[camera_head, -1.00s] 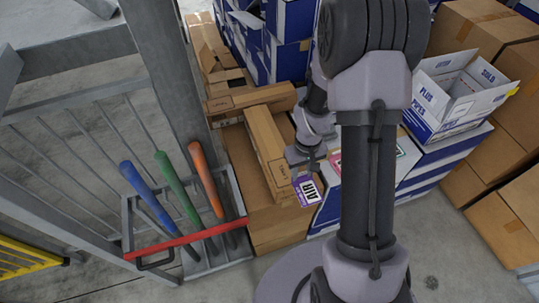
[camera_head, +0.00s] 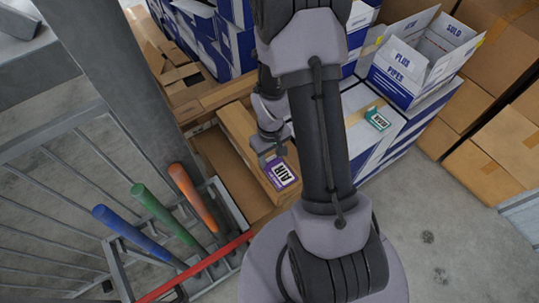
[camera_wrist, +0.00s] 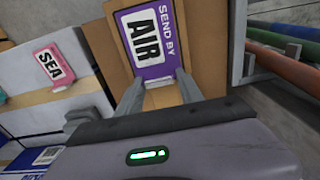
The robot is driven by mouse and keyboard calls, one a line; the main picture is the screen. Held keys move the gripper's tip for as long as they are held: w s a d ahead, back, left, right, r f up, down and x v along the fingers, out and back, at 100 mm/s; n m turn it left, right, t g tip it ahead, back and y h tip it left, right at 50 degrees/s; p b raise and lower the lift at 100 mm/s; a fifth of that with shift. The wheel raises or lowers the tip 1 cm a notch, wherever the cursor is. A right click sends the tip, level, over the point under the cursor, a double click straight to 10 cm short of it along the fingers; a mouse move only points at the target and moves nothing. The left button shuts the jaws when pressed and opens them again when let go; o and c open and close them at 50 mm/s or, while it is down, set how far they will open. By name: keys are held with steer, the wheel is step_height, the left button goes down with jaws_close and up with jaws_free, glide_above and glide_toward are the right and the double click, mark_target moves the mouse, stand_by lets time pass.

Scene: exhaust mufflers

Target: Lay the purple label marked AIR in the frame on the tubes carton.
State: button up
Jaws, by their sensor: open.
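The purple label marked AIR (camera_head: 283,173) is at the near end of a long narrow brown carton (camera_head: 238,127). In the wrist view the label (camera_wrist: 150,36) reads SEND BY AIR and appears to lie flat on brown cardboard (camera_wrist: 115,62). In the head view my gripper (camera_head: 270,156) is at the label's upper left, partly hidden by my wrist.
A pink SEA label (camera_wrist: 54,66) and a green label (camera_head: 377,119) lie on white cartons beside the brown one. A grey post (camera_head: 120,80) and a rack with coloured tubes (camera_head: 155,210) stand at the left.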

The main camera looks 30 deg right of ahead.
steer(key=shift+o, duration=0.7)
steer(key=shift+r, duration=0.1)
steer(key=a+r+m+t+p, duration=0.1)
steer(key=a+r+p, duration=0.1)
steer(key=r, duration=1)
steer(key=a+r+m+t+p, duration=0.1)
steer(key=a+r+p, duration=0.2)
steer(key=r, duration=1)
steer(key=s+a+r+m+t+y, duration=0.2)
steer(key=s+a+r+t, duration=0.1)
steer(key=s+a+r, duration=0.6)
step_height(320, 180, up, 4)
steer(key=shift+s+a+f+m+t, duration=0.1)
steer(key=shift+s+a+m+t, duration=0.25)
steer(key=shift+s, duration=0.75)
